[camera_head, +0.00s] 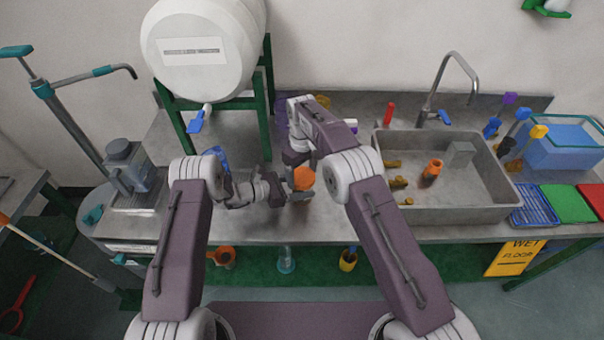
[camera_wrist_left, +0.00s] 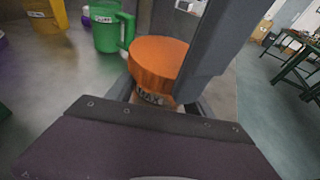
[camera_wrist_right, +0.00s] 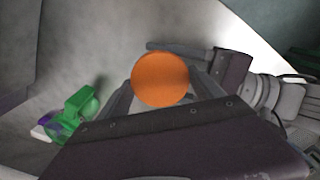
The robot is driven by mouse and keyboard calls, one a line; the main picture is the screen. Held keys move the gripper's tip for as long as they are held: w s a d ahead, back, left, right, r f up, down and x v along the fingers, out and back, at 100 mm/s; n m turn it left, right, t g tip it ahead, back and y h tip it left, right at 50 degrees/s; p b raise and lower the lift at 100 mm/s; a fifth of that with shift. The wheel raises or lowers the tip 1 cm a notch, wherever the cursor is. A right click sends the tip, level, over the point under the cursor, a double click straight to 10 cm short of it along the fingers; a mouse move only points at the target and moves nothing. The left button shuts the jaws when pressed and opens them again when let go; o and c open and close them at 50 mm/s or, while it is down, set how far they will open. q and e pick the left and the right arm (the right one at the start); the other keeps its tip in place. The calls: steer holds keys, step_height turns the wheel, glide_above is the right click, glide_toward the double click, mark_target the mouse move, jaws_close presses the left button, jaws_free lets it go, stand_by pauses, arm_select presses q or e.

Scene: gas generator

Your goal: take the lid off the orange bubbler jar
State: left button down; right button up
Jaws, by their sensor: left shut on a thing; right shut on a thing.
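The orange lid (camera_head: 304,178) is on the bubbler jar at the front of the counter. In the left wrist view the lid (camera_wrist_left: 158,62) sits above the jar body (camera_wrist_left: 150,98), which has a "MAX" mark. I cannot see whether it is loosened. My left gripper (camera_head: 292,193) is shut on the jar body from the left, below the lid. My right gripper (camera_head: 301,170) is shut on the lid from above; in the right wrist view the round orange top (camera_wrist_right: 160,80) lies between its fingers. The lower jar is mostly hidden.
A sink (camera_head: 400,215) with an orange-topped item is to the right. A white tank (camera_head: 205,45) on a green stand is behind. A green jug (camera_wrist_left: 107,30) stands near the jar in the left wrist view. My two arms are close together at the jar.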

steer(key=n, duration=0.6)
steer(key=shift+n, duration=0.4)
steer(key=n, duration=0.8)
steer(key=shift+n, duration=0.3)
steer(key=n, duration=0.3)
steer(key=shift+r, duration=0.1)
steer(key=shift+r, duration=0.15)
steer(key=shift+r, duration=0.95)
